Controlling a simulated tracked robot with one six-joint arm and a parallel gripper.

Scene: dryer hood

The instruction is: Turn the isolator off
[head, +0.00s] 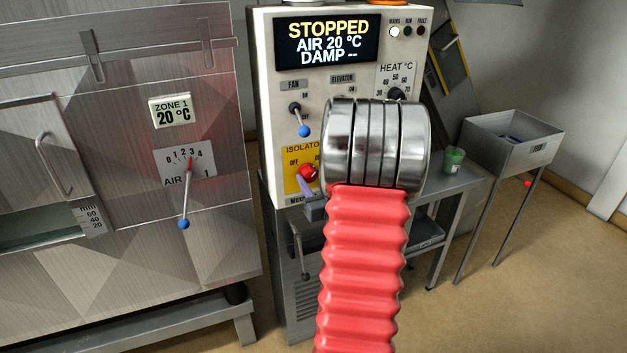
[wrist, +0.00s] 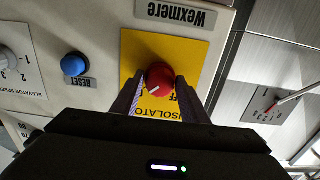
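The isolator is a red round knob (head: 307,173) on a yellow plate (head: 291,184) low on the control panel. In the wrist view the knob (wrist: 159,79) shows between my two fingers, with the panel turned about upside down. Its white pointer mark points to the lower left there, away from the partly hidden OFF label and toward the ON side. My gripper (wrist: 161,82) has one finger on each side of the knob, very close to it. I cannot tell whether the fingers press on it. In the head view my wrist hides part of the plate's right side.
A blue reset button (wrist: 75,64) and an elevator speed dial (wrist: 14,66) sit beside the plate. The display (head: 328,43) reads STOPPED. A metal hood with an air lever (head: 186,195) stands left.

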